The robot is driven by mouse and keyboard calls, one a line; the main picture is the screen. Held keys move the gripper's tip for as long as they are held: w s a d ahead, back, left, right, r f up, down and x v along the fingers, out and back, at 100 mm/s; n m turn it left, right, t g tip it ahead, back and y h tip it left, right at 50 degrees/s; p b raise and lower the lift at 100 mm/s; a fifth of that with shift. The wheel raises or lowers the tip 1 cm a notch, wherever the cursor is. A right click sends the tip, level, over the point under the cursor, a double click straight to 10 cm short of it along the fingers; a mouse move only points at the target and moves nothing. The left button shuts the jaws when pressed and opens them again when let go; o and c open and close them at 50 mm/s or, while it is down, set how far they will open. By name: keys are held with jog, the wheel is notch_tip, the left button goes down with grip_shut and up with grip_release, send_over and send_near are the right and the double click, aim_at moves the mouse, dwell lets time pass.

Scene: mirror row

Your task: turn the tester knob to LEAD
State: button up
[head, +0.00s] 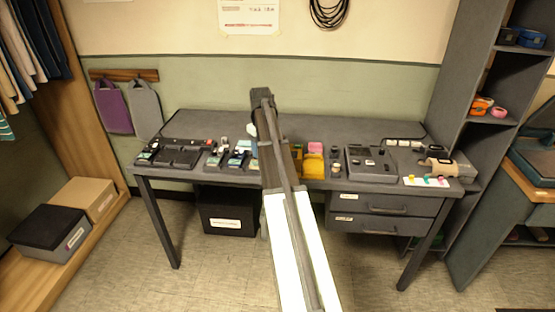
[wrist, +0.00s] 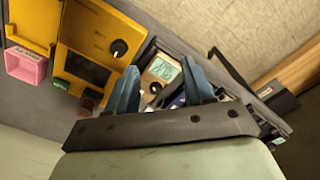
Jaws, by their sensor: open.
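In the wrist view a yellow device (wrist: 95,35) with a dark window carries a round black knob (wrist: 119,48) with a pale pointer mark. Beside it a small beige meter (wrist: 157,73) with a lit display has a small dark dial (wrist: 155,87). No label reads as tester or LEAD, so I cannot tell which of them is the tester. My gripper (wrist: 161,66) is open, its two blue fingers apart in front of the beige meter, with nothing visibly held. The black knob lies left of the fingers, apart from them. In the head view my arm hides part of the yellow device (head: 297,160).
A pink open box (wrist: 26,66) stands by the yellow device. The grey bench (head: 220,122) holds several small items left of my arm and a dark control box (head: 369,164) to the right. The bench's back strip is mostly clear.

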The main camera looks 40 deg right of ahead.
jog(key=s+d+r, duration=0.1)
jog(key=d+r, duration=0.6)
jog(key=f, duration=1.4)
jog(key=shift+a, duration=0.25)
grip_shut()
